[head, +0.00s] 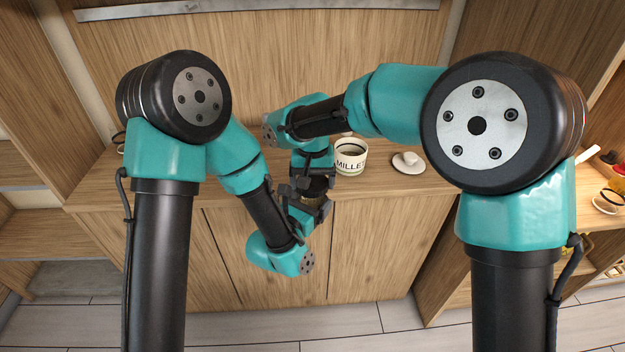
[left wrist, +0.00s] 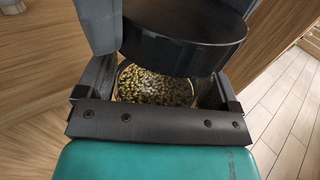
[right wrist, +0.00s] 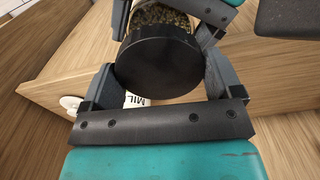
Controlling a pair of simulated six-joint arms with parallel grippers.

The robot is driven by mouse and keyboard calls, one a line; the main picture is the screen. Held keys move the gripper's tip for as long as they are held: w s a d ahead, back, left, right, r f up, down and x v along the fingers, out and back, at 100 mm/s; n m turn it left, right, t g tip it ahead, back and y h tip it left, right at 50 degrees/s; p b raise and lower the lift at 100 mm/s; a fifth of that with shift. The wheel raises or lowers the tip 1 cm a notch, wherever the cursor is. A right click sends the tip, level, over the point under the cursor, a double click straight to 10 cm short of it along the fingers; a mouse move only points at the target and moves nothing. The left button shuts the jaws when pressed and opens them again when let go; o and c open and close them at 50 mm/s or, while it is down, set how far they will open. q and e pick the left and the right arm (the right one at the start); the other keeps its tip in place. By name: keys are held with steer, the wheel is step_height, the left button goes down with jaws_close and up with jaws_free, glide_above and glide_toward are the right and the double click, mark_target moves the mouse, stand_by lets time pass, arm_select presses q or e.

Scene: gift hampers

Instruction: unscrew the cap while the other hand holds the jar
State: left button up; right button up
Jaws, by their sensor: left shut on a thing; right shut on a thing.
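The glass jar of golden-brown grain (head: 311,200) is clasped by my left gripper (head: 306,209), in front of the counter edge. Its grain also shows in the left wrist view (left wrist: 155,86). The black cap (right wrist: 160,66) lies between the fingers of my right gripper (right wrist: 163,85), which is shut on it from above. The cap also shows in the left wrist view (left wrist: 190,50), over the jar's mouth. I cannot tell whether a gap separates cap and jar. In the head view the grippers mostly hide both.
A white container marked MILLET (head: 350,158) stands on the counter (head: 425,182) just right of the grippers. A small white dish with a knob (head: 408,163) lies further right. Cabinet doors (head: 375,245) drop below the counter edge. Shelves with items stand at the far right.

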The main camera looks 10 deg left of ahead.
steer(key=n, duration=1.5)
steer(key=shift+n, duration=0.4)
steer(key=n, duration=1.1)
steer(key=shift+r+n, duration=0.1)
steer(key=shift+n, duration=0.3)
steer(key=n, duration=0.4)
steer(key=shift+n, duration=0.3)
